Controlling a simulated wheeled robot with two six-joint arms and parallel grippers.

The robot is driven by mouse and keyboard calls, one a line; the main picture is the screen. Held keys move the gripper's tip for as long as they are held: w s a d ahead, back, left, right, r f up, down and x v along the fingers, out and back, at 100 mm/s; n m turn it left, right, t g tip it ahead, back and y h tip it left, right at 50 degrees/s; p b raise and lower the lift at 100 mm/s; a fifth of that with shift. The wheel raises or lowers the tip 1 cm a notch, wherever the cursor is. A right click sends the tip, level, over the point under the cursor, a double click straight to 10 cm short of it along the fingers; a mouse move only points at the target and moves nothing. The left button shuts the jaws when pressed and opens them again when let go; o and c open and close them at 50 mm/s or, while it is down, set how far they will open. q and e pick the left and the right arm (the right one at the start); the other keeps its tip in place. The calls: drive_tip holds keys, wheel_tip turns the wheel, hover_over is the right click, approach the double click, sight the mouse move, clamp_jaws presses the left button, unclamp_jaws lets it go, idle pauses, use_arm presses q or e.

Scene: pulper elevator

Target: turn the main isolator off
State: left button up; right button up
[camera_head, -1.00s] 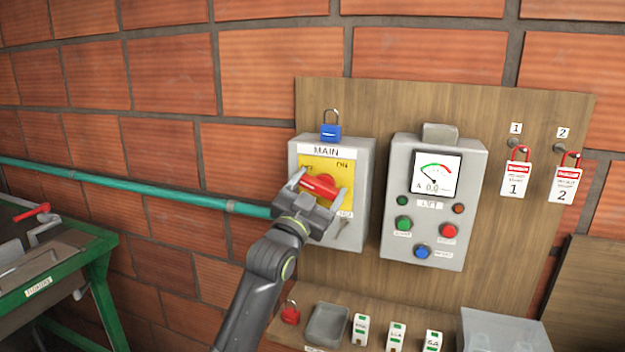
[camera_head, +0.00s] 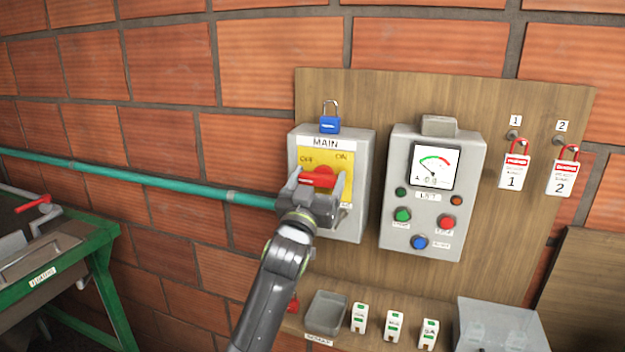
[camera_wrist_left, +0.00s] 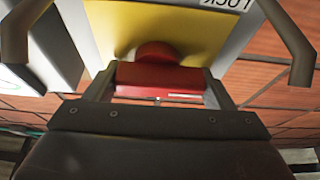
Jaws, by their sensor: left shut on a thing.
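The main isolator (camera_head: 362,190) is a grey box with a "MAIN" label and a yellow plate on the backboard. OFF is marked at the plate's upper left and ON at its upper right. Its red handle (camera_head: 320,177) lies roughly level across the plate and also shows in the left wrist view (camera_wrist_left: 160,80). My left gripper (camera_head: 318,186) is shut on the handle, with a finger at each end. The gripper hides the lower part of the plate. My right gripper is not in view.
A blue padlock (camera_head: 329,125) sits on top of the isolator. A grey control box (camera_head: 455,150) with a meter and buttons stands close to its right. Two red padlocks with tags (camera_head: 514,172) hang farther right. A tray (camera_head: 326,313) and several small switches are below. A teal pipe (camera_head: 160,183) runs left.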

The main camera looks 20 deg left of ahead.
use_arm(q)
drive_tip(key=shift+r, duration=0.3)
drive_tip(key=o, duration=1)
drive_tip(key=shift+s+a+f, duration=0.1)
drive_tip(key=shift+c, duration=0.2)
drive_tip(key=shift+f, duration=0.1)
drive_tip(key=shift+f, duration=0.1)
drive_tip(key=b+v, duration=0.6)
drive_tip(key=v, duration=1.1)
drive_tip(key=shift+s+a, duration=0.1)
drive_tip(key=shift+s, duration=0.1)
